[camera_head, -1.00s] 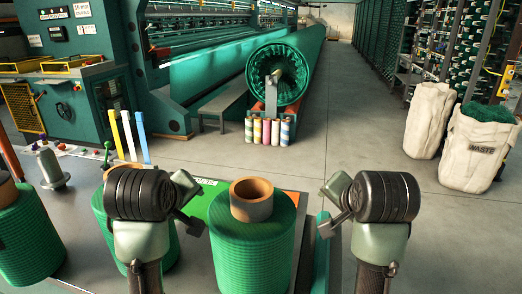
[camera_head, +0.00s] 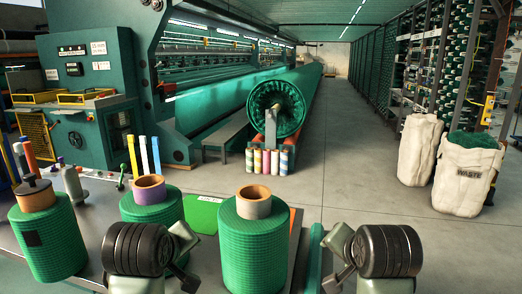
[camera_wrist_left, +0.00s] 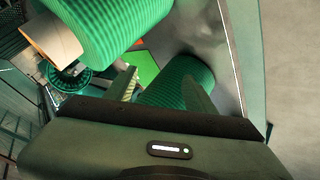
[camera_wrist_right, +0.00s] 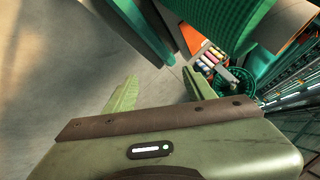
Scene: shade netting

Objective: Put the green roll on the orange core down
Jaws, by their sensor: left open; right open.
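Three green rolls stand at the front. The right roll (camera_head: 252,245), with an orange-brown core (camera_head: 254,201), is between my two grippers; its base is out of view. The left roll (camera_head: 46,242) has a brown core with a dark top. My left gripper (camera_head: 186,258) is open, left of the right roll, with a gap. My right gripper (camera_head: 337,262) is open, apart from it on the right. A near roll also shows in the left wrist view (camera_wrist_left: 110,25) and the right wrist view (camera_wrist_right: 228,18).
A grey table (camera_head: 100,205) carries the rolls, a green sheet (camera_head: 203,216) and a grey bobbin (camera_head: 72,184). Behind stands a large netting machine with a big green roll (camera_head: 277,108) and several coloured cones. White waste sacks (camera_head: 465,178) stand right; the floor between is open.

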